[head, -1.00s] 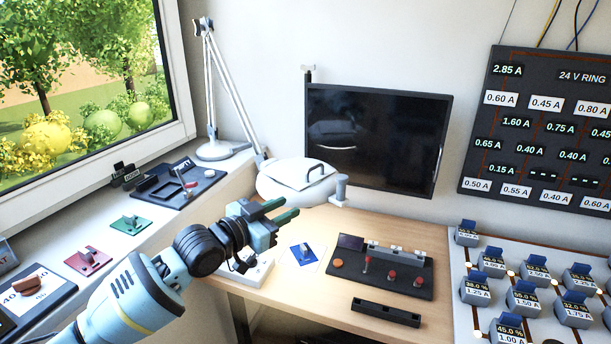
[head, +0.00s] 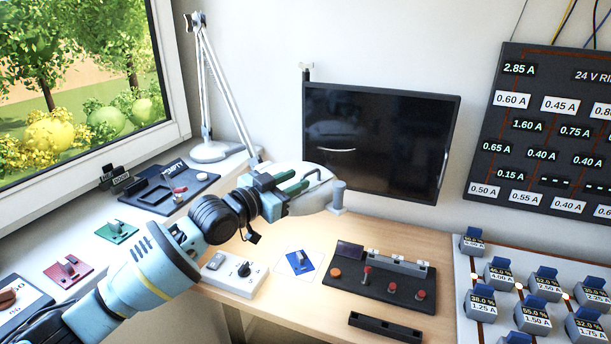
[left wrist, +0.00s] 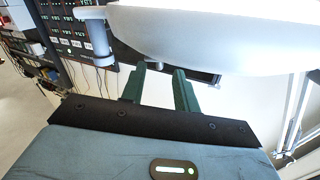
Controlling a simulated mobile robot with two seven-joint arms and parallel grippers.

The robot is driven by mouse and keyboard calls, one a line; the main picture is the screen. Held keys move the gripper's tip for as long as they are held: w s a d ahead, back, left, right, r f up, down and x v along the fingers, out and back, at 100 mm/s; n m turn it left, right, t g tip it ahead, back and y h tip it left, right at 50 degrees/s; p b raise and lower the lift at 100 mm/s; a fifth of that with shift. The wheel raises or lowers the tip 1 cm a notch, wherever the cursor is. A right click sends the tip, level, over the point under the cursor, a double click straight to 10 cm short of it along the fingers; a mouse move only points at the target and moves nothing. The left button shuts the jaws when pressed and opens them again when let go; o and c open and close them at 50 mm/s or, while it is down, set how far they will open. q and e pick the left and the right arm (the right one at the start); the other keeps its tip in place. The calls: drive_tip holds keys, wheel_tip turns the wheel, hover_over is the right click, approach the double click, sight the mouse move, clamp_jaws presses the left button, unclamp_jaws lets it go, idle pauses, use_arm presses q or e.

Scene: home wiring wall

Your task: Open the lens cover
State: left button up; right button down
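In the left wrist view the white housing (left wrist: 210,38) fills the top, close beyond the open fingers (left wrist: 160,88). I cannot tell whether they touch it. My right gripper is not in view.
A white box with a knob (head: 236,272), a blue switch plate (head: 299,262) and a black control panel (head: 385,280) are on the desk. A white lamp (head: 218,100) stands behind left. A dark screen (head: 380,140) is on the wall behind.

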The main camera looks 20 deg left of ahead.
sight(305, 175)
use_arm(q)
drive_tip(key=shift+x, duration=2.1)
clamp_jaws()
